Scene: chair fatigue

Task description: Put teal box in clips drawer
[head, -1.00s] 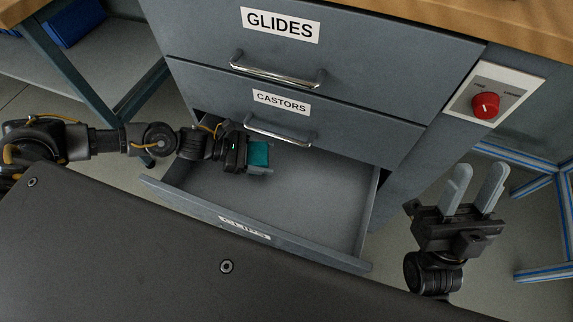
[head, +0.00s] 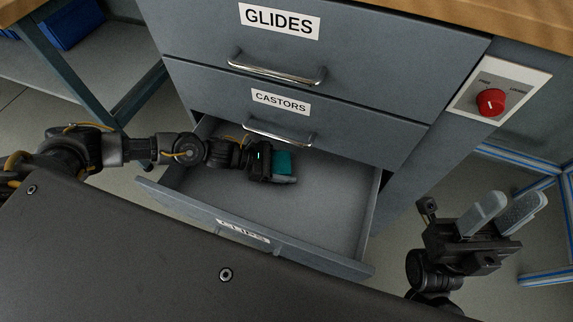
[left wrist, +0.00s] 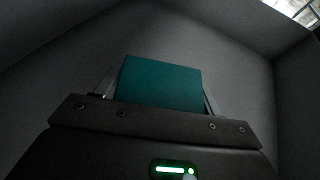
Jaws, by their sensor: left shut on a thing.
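The teal box (head: 284,162) is between the fingers of my left gripper (head: 286,170), which is shut on it. It also shows in the left wrist view (left wrist: 160,84), with a finger at each side. The box is over the inside of the open drawer labelled CLIPS (head: 325,215), below the CASTORS drawer's handle. I cannot tell whether the box touches the drawer floor. My right gripper (head: 502,214) is open and empty, to the right of the open drawer.
The closed CASTORS drawer (head: 375,135) and GLIDES drawer (head: 400,70) are above the open drawer. A red knob (head: 490,102) on a white panel is at the right. The open drawer's right part is empty. A blue-edged metal frame (head: 540,177) stands at the far right.

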